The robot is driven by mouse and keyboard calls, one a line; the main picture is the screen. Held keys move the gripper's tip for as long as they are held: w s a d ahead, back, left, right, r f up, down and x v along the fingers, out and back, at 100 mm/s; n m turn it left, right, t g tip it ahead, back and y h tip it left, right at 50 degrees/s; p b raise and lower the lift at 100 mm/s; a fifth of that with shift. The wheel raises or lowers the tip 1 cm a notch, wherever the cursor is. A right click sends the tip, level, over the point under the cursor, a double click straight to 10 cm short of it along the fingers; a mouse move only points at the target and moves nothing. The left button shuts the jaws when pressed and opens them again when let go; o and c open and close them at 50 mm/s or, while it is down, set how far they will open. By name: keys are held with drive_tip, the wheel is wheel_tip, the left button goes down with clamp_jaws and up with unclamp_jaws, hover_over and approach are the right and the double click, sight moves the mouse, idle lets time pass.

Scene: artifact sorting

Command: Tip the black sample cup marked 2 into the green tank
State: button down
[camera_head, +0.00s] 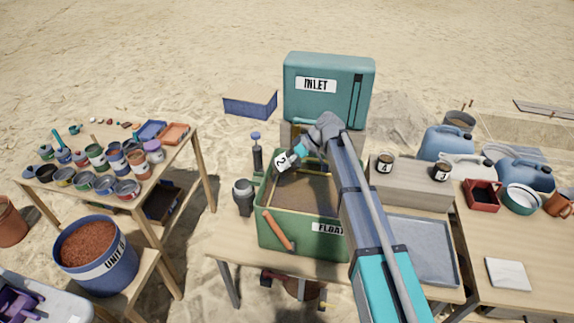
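The green tank (268,228), labelled FLOAT, stands open on the middle table with brownish contents inside. My gripper (297,153) reaches over its back left part from the right. The small dark cup with the white label 2 (281,161) is at the gripper's fingertips, above the tank's left rim area. The cup looks tilted, with the label facing the camera. The fingers seem closed around it. My arm hides the tank's right side and part of its inside. I cannot tell whether anything is pouring out.
The teal INLET box (328,90) stands behind the tank. A black-and-blue bottle (257,152) and a dark jar (243,195) flank its left. A grey tray (425,250) lies right.

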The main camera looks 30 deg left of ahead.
drive_tip(key=shift+w+d+f+g+y+b, duration=0.2)
drive_tip(key=shift+f+g+y+b, duration=0.4)
drive_tip(key=shift+b, duration=0.95)
drive_tip(key=shift+w+d+f+g+y+b, duration=0.1)
drive_tip(key=shift+d+f+g+y+b, duration=0.25)
drive_tip(key=shift+y+b, duration=0.8)
drive_tip(key=shift+w+d+r+n+g+y+b, duration=0.25)
drive_tip(key=shift+g+y+b, duration=0.4)
drive_tip(key=shift+b, duration=0.85)
drive_tip(key=shift+w+d+r+n+g+y+b, duration=0.15)
drive_tip(key=shift+d+r+g+y+b, duration=0.2)
drive_tip(key=shift+y+b, duration=0.8)
drive_tip(key=shift+w+d+r+g+y+b, duration=0.15)
drive_tip(key=shift+d+g+y+b, duration=0.35)
drive_tip(key=shift+b, duration=1)
drive_tip(key=shift+w+d+f+g+y+b, duration=0.1)
drive_tip(key=shift+w+d+g+y+b, duration=0.35)
drive_tip(key=shift+b, duration=1)
drive_tip(key=shift+s+d+r+g+y+b, duration=0.15)
drive_tip(key=shift+g+y+b, duration=0.55)
drive_tip(key=shift+b, duration=0.8)
drive_tip(key=shift+w+r+p, duration=0.1)
drive_tip(key=shift+p, duration=0.2)
